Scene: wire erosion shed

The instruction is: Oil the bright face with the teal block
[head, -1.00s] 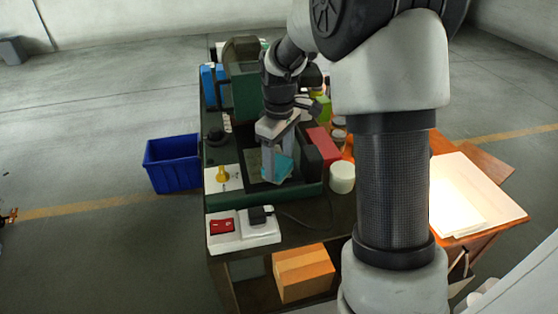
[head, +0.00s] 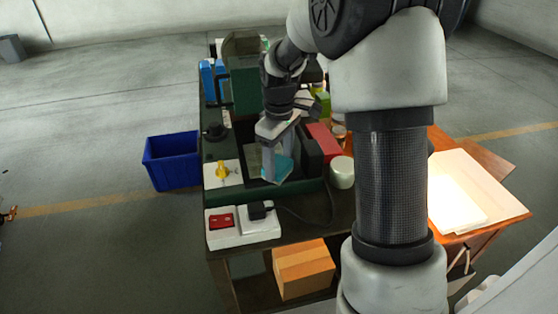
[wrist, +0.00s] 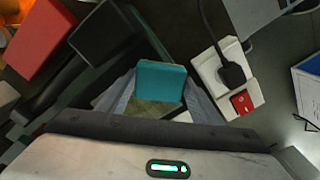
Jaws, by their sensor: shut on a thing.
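The teal block (wrist: 160,82) is between the fingers of my gripper (head: 277,165), which is shut on it. In the head view the teal block (head: 278,168) is low over the green machine, partly hidden by a finger.
A power strip (head: 243,226) with a red switch and black plug lies in front. A blue bin (head: 172,161) stands on the floor at left. A red block (head: 322,143) and a white round tub (head: 341,172) stand right of the gripper. A yellow knob (head: 222,171) is at left.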

